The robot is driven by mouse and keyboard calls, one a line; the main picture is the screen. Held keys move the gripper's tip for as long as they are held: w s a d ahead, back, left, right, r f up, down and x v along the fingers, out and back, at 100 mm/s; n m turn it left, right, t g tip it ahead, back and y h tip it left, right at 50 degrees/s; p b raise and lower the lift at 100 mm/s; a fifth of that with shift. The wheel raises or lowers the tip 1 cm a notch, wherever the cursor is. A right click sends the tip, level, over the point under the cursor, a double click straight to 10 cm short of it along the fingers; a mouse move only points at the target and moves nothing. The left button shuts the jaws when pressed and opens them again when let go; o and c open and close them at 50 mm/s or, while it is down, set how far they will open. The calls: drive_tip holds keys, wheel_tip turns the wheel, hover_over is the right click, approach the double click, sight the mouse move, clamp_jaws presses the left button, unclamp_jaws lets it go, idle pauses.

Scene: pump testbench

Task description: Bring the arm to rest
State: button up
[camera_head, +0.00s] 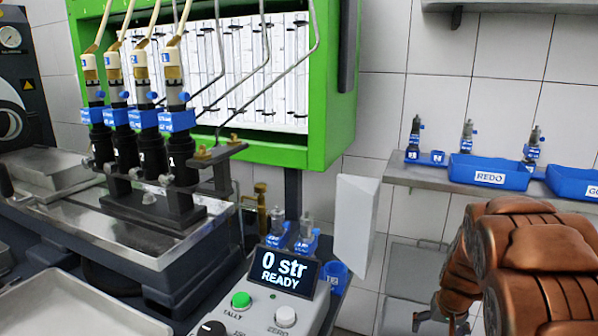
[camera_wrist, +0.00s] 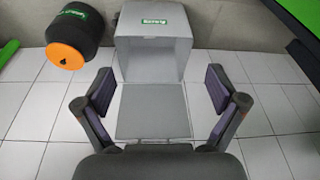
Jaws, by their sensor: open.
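My copper-coloured arm (camera_head: 525,250) is bent at the right of the head view, in front of the tiled wall. My gripper (camera_wrist: 160,100) shows in the wrist view with its two dark fingers spread wide apart. It is open, with nothing between the fingers. It points down toward a grey open-fronted box (camera_wrist: 167,60) and a flat grey panel (camera_wrist: 155,112) on the tiled floor. In the head view only a small part of the gripper end shows low beside the arm.
The test bench with several injectors (camera_head: 175,110) and a green frame (camera_head: 335,90) stands at left. A counter display (camera_head: 287,274) reads "0 str READY". A shelf (camera_head: 408,172) holds a blue REDO bin (camera_head: 490,172).

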drive_tip(key=s+a+r+n+g+p, duration=0.1)
drive_tip(key=s+a+r+p, duration=0.4)
drive_tip(key=r, duration=0.3)
drive_tip(key=s+a+r+g+y+p, duration=0.1)
drive_tip(key=s+a+r+p, duration=0.25)
drive_tip(key=s+r, duration=0.4)
drive_tip(key=s+a+r+n+g+p, duration=0.1)
drive_tip(key=s+a+r+p, duration=0.4)
drive_tip(key=r, duration=0.3)
drive_tip(key=s+a+r+p, duration=0.1)
drive_tip(key=s+r+p, duration=0.3)
drive_tip(key=s, duration=0.4)
drive_tip(key=s+r+n+g+p, duration=0.1)
drive_tip(key=s+r+p, duration=0.4)
drive_tip(key=s+r, duration=0.2)
drive_tip(key=shift+s+a+g+h+p, duration=0.3)
drive_tip(key=shift+s+a, duration=0.05)
drive_tip(key=shift+s, duration=0.55)
drive_tip(key=shift+c, duration=0.3)
